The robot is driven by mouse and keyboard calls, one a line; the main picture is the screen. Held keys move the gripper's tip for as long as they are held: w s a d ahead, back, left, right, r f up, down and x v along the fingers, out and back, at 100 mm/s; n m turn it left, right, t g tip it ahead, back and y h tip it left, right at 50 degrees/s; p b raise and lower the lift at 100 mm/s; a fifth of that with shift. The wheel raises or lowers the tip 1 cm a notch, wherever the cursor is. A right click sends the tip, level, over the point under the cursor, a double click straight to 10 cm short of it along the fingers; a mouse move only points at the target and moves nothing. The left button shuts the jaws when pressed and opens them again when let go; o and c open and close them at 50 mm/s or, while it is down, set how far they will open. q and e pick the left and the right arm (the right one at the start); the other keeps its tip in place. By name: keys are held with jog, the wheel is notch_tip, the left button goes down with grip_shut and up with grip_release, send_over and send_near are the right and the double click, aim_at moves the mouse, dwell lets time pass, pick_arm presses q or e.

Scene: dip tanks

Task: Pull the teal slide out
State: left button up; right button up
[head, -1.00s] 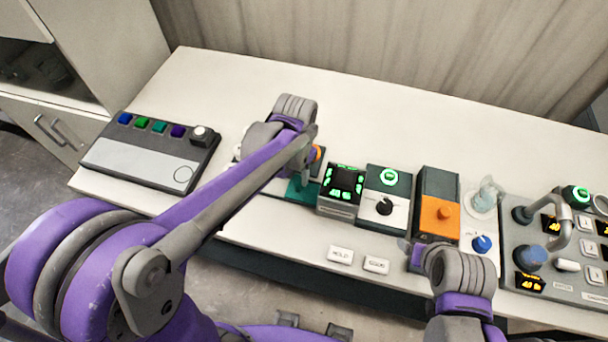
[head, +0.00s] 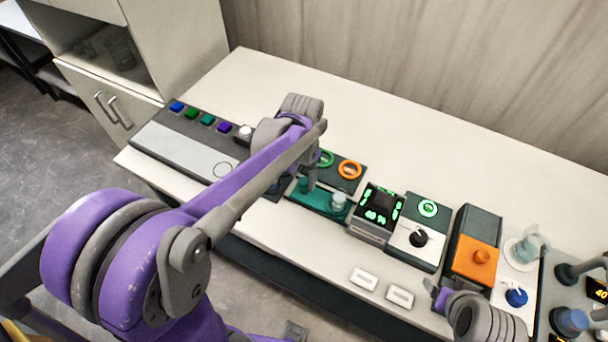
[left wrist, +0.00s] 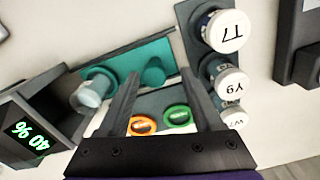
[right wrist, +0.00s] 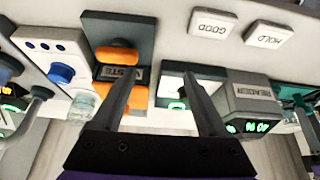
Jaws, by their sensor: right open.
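The teal slide (head: 318,201) is a flat teal strip at the table's front, in front of a dark block with a green and an orange ring. It carries a round teal knob (left wrist: 153,73) and a pale glass vial (head: 338,201). In the left wrist view the slide (left wrist: 128,64) lies beyond my left gripper (left wrist: 159,73), whose fingers are apart with the knob seen between their tips; contact cannot be told. In the head view my left gripper (head: 309,184) is over the slide's left part. My right gripper (right wrist: 156,76) is open and empty, above the orange-faced box (right wrist: 120,58).
A display box (head: 376,212) stands just right of the slide. Several capped vials (left wrist: 229,32) stand in a dark rack beside it. A button panel (head: 190,148) is at the left. GOOD and HOLD keys (head: 364,278) lie near the front edge. The table's back is clear.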

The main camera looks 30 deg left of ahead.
pick_arm(q)
jog(key=shift+d, duration=0.15)
jog(key=shift+r, duration=0.2)
notch_tip(320, 180, up, 10)
jog(key=shift+r+p, duration=0.25)
jog(key=shift+p, duration=0.1)
dwell(0.3)
jog(key=s+d+f+n+t, duration=0.3)
jog(key=s+f+t, duration=0.2)
jog(key=s, duration=0.8)
notch_tip(320, 180, down, 3)
jog(key=shift+d+f+t, duration=0.2)
jog(key=shift+d+t, duration=0.1)
jog(key=shift+t, duration=0.1)
